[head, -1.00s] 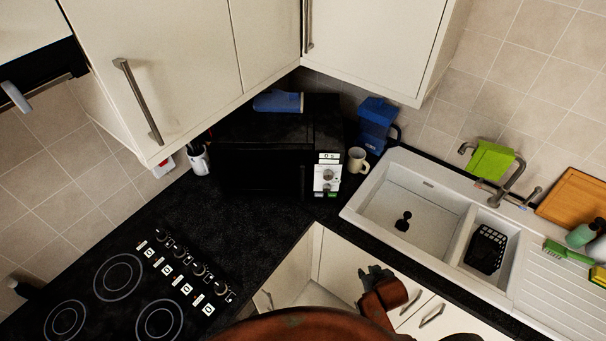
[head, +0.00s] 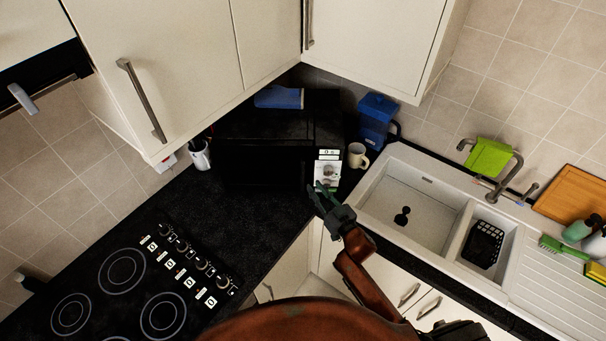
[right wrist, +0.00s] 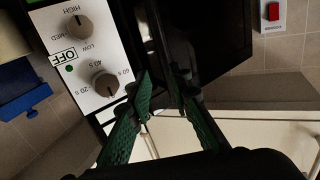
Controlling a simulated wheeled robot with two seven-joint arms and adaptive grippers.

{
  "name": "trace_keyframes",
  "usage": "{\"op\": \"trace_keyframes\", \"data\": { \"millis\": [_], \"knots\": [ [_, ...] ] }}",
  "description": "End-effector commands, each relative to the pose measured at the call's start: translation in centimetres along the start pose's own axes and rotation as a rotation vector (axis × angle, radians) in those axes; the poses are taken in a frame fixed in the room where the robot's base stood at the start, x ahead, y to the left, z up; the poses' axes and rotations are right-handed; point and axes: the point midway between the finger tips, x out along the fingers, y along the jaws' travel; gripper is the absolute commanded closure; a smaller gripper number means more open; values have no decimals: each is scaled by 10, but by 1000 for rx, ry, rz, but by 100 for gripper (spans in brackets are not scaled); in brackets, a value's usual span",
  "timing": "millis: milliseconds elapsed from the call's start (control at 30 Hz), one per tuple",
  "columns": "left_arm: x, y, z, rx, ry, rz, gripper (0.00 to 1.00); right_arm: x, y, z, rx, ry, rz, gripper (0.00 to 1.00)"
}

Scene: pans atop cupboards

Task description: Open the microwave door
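The black microwave (head: 235,122) stands in the counter corner, its dark door (head: 262,165) apparently shut. Its pale control panel (head: 328,155) with knobs is right of the door and fills the upper left of the right wrist view (right wrist: 88,50). My right gripper (head: 317,188) is at the microwave's front, by the border of door and panel. In the right wrist view its two green fingers (right wrist: 161,78) are apart, with a dark upright bar, likely the door handle, just beyond the tips. Whether the bar lies between them or touches them I cannot tell. My left gripper is out of view.
A mug (head: 357,155) and a blue container (head: 376,120) stand right of the microwave. The white sink (head: 415,195) is further right, the hob (head: 130,290) at lower left. Wall cupboards (head: 180,70) overhang the microwave. The counter before the door (head: 235,215) is clear.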

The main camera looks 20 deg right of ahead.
Motion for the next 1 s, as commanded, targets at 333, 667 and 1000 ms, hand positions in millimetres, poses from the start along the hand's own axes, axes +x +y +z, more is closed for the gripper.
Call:
{"op": "trace_keyframes", "data": {
  "millis": [333, 667, 1000],
  "knots": [
    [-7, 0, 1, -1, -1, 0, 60, 42, -8, -8, 0, 27, -28, 81],
    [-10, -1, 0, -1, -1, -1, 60, 80, -8, -8, 0, 25, -26, 81],
    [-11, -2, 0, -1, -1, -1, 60, 82, -8, -7, 0, 25, -26, 82]
  ]
}}
